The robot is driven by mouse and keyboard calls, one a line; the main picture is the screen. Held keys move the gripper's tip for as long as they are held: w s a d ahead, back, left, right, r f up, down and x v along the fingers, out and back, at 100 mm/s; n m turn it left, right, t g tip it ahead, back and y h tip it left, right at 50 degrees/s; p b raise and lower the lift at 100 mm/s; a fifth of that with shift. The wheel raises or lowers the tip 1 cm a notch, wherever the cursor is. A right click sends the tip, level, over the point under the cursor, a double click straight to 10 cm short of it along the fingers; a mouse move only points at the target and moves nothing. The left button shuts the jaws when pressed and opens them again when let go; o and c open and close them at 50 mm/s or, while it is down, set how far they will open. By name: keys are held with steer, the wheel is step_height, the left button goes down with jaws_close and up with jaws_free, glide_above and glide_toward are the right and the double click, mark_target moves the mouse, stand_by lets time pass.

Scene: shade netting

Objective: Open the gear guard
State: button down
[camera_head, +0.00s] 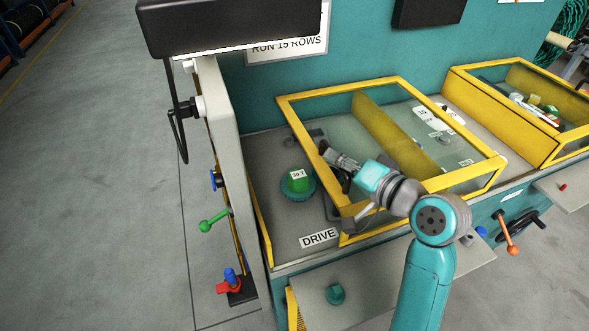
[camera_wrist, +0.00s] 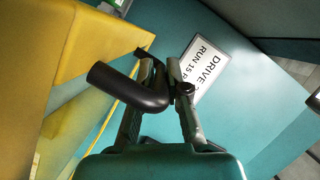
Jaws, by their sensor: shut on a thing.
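The gear guard (camera_head: 451,174) is a yellow frame with clear panels over the left bay of the teal machine in the head view. Its yellow side also fills the left of the wrist view (camera_wrist: 95,35). My gripper (camera_head: 338,158) is at the guard's left side. In the wrist view my gripper (camera_wrist: 160,72) is shut on a bent black handle (camera_wrist: 125,86). A green gear (camera_head: 298,182) with a label sits on the grey deck, left of the guard's frame. My arm hides part of the guard's front, and I cannot tell how far the guard is open.
A second yellow guard (camera_head: 548,142) stands to the right with loose items behind its clear panel. A grey post with a black box (camera_head: 232,25) rises at left, with green and red levers lower down. A DRIVE label (camera_head: 318,238) marks the front. Open floor lies left.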

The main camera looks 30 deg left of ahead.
mark_target(412, 153)
steer(key=w+d, duration=0.4)
steer(key=w, duration=0.1)
steer(key=w+d, duration=0.4)
steer(key=w, duration=0.1)
steer(key=w+d, duration=0.5)
steer(key=shift+w+d, duration=0.1)
steer(key=shift+w, duration=0.1)
steer(key=c, duration=1.2)
jaws_free()
steer(key=v, duration=1.2)
steer(key=shift+d, duration=0.1)
